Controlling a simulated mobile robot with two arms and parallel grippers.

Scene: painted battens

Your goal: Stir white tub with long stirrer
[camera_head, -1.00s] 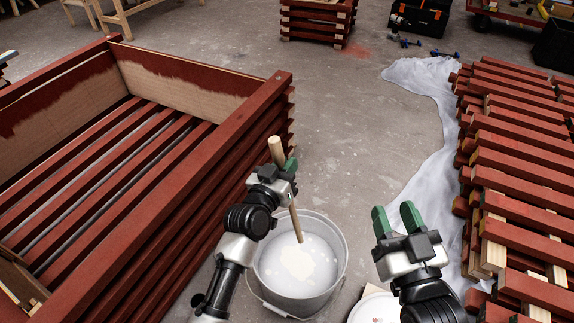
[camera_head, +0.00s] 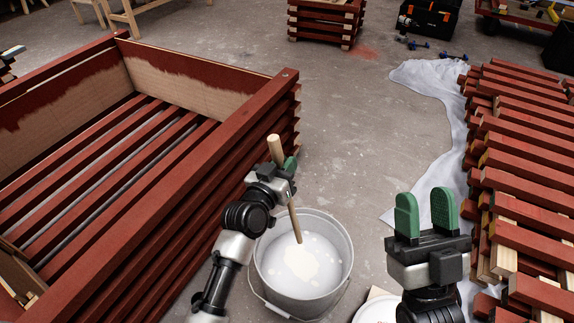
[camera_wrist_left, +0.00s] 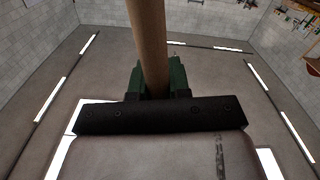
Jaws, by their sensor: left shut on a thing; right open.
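The white tub (camera_head: 322,268) stands on the floor and holds pale liquid with a creamy patch in the middle. The long stirrer (camera_head: 296,222) is a wooden rod, tilted, with its lower end at the liquid in the tub. My left gripper (camera_head: 284,170) is shut on the stirrer near its top; the left wrist view also shows the stirrer (camera_wrist_left: 148,45) between the green fingers. Its lower tip meets the creamy patch; I cannot tell how deep it goes. My right gripper (camera_head: 425,212) is open and empty, to the right of the tub.
A red slatted crate (camera_head: 262,100) stands close on the left. Red battens (camera_head: 520,180) are stacked on the right beside a white sheet (camera_head: 440,85). A white round lid (camera_head: 377,309) lies right of the tub. Bare floor lies beyond the tub.

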